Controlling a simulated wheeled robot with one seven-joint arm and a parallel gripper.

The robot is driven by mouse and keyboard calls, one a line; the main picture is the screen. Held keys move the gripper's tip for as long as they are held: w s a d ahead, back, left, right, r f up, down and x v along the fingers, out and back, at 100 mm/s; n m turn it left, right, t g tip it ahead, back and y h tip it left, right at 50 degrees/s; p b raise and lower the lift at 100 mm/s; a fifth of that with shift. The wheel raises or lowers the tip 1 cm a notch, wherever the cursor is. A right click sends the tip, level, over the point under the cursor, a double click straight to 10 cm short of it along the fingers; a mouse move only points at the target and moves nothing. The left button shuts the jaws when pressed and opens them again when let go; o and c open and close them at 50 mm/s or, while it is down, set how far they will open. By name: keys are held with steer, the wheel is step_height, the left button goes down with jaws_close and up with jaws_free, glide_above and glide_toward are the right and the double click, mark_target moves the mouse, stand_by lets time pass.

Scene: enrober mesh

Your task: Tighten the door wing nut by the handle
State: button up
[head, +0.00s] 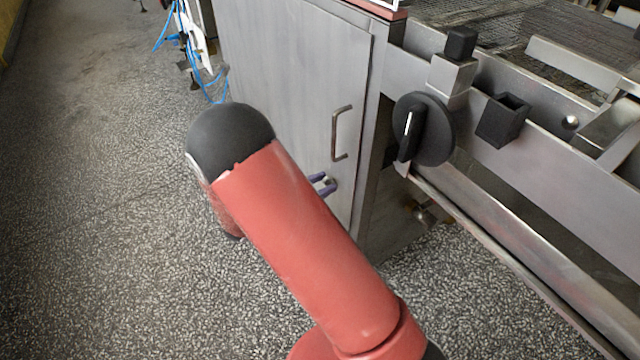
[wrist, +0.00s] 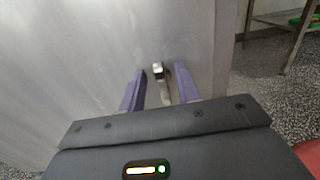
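The grey metal door (head: 290,80) fills the middle of the head view, with its bar handle (head: 340,133) near the right edge. Below the handle, a small shiny metal piece, seemingly the wing nut (head: 329,181), shows by the purple fingertips of my gripper (head: 324,184). In the wrist view the wing nut (wrist: 158,70) stands out from the door (wrist: 75,50) between the two purple fingers of my gripper (wrist: 160,72). The fingers are apart, with a gap on each side of the nut. My arm hides the lower door in the head view.
Right of the door, a black rotary knob (head: 424,128) and a black square tube end (head: 502,120) stick out from a metal conveyor frame (head: 580,190). Blue cables (head: 213,85) hang at the back left. The speckled floor (head: 100,180) at left is clear.

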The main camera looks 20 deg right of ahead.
jaws_close()
